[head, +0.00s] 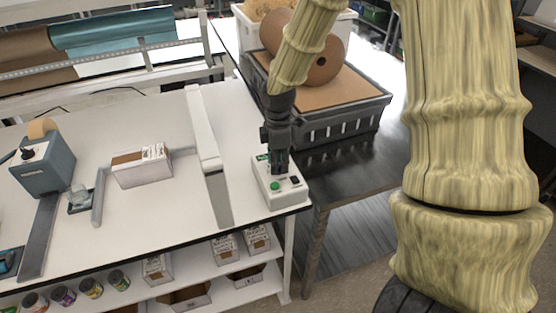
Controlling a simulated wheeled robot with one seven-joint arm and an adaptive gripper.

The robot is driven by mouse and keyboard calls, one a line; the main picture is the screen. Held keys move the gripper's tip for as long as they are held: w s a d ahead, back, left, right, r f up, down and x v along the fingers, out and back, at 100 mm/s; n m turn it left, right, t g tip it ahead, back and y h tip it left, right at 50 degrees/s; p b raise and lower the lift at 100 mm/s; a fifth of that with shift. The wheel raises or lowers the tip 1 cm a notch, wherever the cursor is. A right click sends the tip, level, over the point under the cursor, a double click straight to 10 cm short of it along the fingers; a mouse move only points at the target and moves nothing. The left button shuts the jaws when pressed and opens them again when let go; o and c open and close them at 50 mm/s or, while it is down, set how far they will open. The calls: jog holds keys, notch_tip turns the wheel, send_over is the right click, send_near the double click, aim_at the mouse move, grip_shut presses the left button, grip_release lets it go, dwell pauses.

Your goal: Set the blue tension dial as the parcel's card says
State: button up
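My gripper (279,166) points down over a pale control box (272,204) at the right end of the white table. Its fingertips are at or just above the box's top and hide part of it; I cannot tell whether they touch or how far they are apart. A green button and a small black part show on the box beside the fingers. The parcel (142,172), a small white box with a brown top, lies mid-table. Dark marks show on its top right, too small to read. A blue item (9,261) is cut off at the left edge; I cannot tell if it is the dial.
A blue-grey machine (43,170) with a tan roll and black knob stands at the left. A long white bar (202,125) crosses the table between parcel and control box. A black crate (340,128) with a brown roll sits behind my gripper. Boxes and jars fill the shelf below.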

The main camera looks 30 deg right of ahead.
grip_shut()
jog(key=shift+m, duration=0.4)
jog(key=m+p, duration=0.1)
jog(key=m, duration=0.1)
jog(key=shift+r+m, duration=0.1)
jog(key=shift+m, duration=0.2)
jog(key=m+p, duration=0.1)
jog(key=m, duration=0.3)
jog(key=shift+m, duration=0.3)
jog(key=m, duration=0.3)
jog(key=shift+m, duration=0.3)
jog(key=m+p, duration=0.1)
jog(key=m, duration=0.3)
jog(key=shift+w, duration=0.1)
jog(key=shift+m, duration=0.3)
